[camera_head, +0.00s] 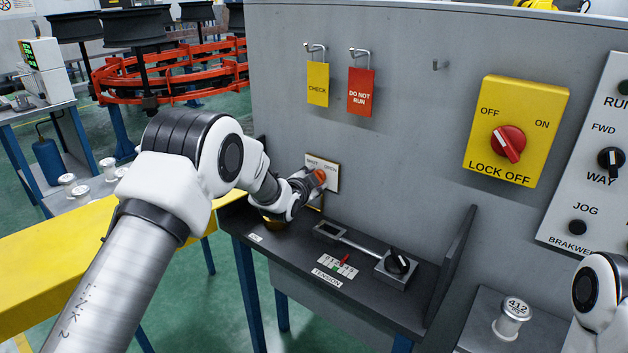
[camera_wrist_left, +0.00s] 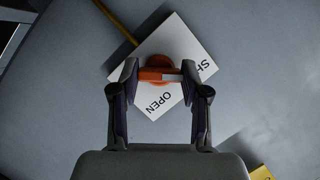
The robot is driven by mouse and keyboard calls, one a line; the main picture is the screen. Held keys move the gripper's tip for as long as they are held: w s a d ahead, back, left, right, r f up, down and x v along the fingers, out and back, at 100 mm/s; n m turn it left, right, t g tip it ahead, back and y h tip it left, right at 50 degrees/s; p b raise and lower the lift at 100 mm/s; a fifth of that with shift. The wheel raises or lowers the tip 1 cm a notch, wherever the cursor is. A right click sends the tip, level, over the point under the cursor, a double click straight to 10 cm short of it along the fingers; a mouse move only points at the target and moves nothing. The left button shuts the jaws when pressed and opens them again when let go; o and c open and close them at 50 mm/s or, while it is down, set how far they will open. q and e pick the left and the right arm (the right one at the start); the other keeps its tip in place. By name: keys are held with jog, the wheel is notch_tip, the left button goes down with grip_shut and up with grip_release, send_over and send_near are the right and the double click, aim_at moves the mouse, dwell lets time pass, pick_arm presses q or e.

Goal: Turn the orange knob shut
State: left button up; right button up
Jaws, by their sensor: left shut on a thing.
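The orange knob (camera_head: 320,176) is on the grey panel, in front of a white label plate (camera_head: 329,166). In the left wrist view the knob (camera_wrist_left: 160,72) shows as an orange bar with a round part behind it, and the plate (camera_wrist_left: 158,101) reads OPEN and part of a word starting SH. My left gripper (camera_head: 308,183) is at the knob. In the left wrist view its two fingers (camera_wrist_left: 161,78) are shut on the bar, one at each end. My right gripper is out of view; only part of my right arm shows at the lower right.
Below the knob is a dark shelf (camera_head: 300,250) with a TENSION scale and a black dial (camera_head: 397,262). Yellow and red tags (camera_head: 361,92) hang above. A yellow LOCK OFF switch plate (camera_head: 515,130) is to the right. A yellow pipe (camera_wrist_left: 116,22) runs behind the plate.

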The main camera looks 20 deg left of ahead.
pick_arm(q)
jog(key=shift+f, duration=0.1)
jog(key=o, duration=1.1)
jog(key=shift+o, duration=0.2)
jog(key=v, duration=1.2)
